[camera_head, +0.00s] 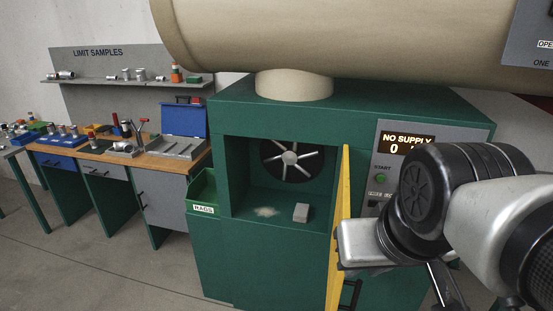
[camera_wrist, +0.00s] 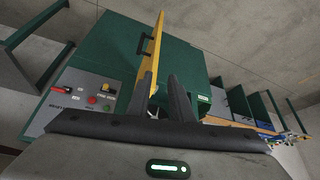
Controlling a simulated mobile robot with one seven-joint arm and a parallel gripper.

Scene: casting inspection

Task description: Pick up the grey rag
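A small pale grey block-like piece (camera_head: 301,212) lies on the floor of the green cabinet's open chamber in the head view. It may be the folded grey rag; I cannot tell for sure. A green bin labelled RAGS (camera_head: 203,191) hangs on the cabinet's left side, and its contents are hard to see. In the head view my arm is at the right, and the fingertips cannot be made out.
The yellow-edged door (camera_head: 338,230) stands open at the chamber's right side. A pale dusty patch (camera_head: 266,211) lies beside the grey piece. A dark spoked wheel (camera_head: 290,158) is at the chamber's back. A workbench (camera_head: 150,157) with tools stands at the left. The floor before it is clear.

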